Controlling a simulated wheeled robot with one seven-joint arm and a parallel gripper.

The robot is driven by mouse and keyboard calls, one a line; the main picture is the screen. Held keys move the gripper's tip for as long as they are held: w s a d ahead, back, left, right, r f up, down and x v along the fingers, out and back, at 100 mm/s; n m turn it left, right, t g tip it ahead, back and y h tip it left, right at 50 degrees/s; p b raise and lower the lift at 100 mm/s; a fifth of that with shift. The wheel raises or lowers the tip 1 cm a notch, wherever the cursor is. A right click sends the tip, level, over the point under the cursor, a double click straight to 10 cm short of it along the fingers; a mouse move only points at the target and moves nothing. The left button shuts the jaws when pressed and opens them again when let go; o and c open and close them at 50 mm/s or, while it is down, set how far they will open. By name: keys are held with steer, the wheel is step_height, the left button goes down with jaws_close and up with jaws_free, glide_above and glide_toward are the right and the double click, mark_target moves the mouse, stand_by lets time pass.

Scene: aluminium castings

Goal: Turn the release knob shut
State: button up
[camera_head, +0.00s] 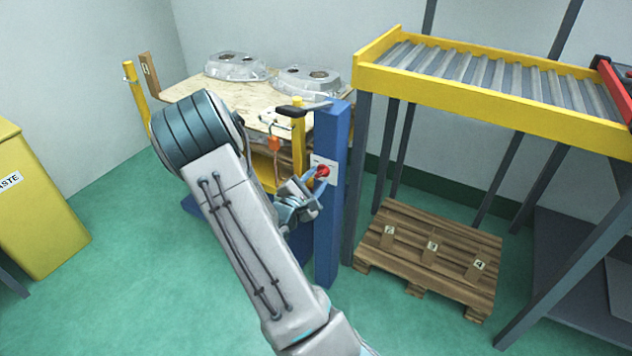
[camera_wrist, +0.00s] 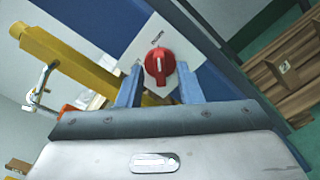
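The red release knob (camera_head: 322,172) sits on a white plate on the blue post (camera_head: 331,225). In the wrist view the knob (camera_wrist: 159,66) shows large, with a white mark on its face and its white plate (camera_wrist: 140,42) behind it. My gripper (camera_head: 312,183) is at the post, right by the knob. In the wrist view the two blue fingers of my gripper (camera_wrist: 160,84) are apart, one on each side of the knob's lower part. A gap shows between the fingers and the knob. Contact cannot be made out.
A wooden-topped stand (camera_head: 185,92) with two aluminium castings (camera_head: 236,66) is behind my arm. A yellow roller conveyor (camera_head: 490,108) is at the right, above a wooden pallet (camera_head: 430,255). A yellow waste bin (camera_head: 40,215) stands at the left. Green floor between is clear.

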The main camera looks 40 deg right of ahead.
steer(key=shift+w+d, duration=0.1)
steer(key=shift+d, duration=0.15)
jaws_close()
